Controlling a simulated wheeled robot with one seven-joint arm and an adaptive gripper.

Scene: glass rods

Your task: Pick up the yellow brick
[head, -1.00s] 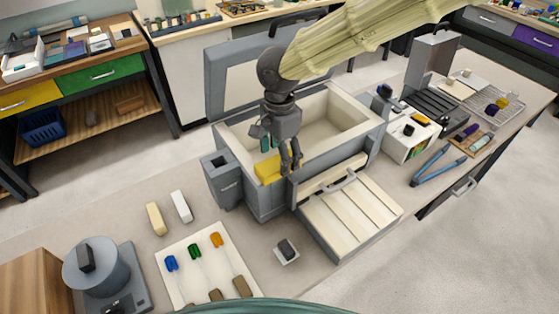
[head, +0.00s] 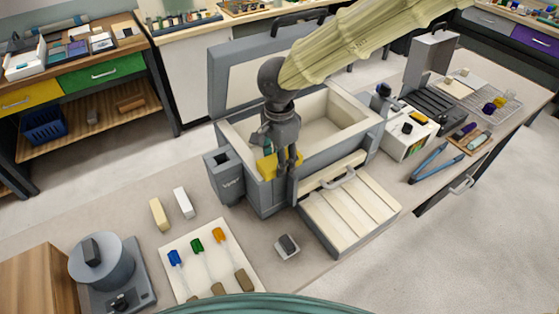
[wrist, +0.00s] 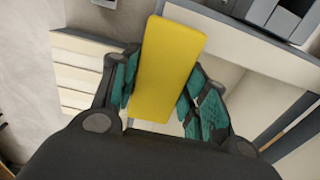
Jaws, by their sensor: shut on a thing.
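The yellow brick (head: 266,166) is at the near left corner of the grey box with the cream interior (head: 322,134). My gripper (head: 282,166) points down over that corner and partly hides the brick in the head view. In the wrist view the brick (wrist: 170,68) stands between the teal finger pads of my gripper (wrist: 164,98), with a pad against each side. The gripper is shut on it. I cannot tell whether the brick still touches the box rim.
The box's lid (head: 268,70) stands open behind my gripper. A slatted cream panel (head: 350,208) hangs open at the box's front. A grey bin (head: 225,178) adjoins its left side. A white board with several coloured-tipped tools (head: 208,262) lies nearer.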

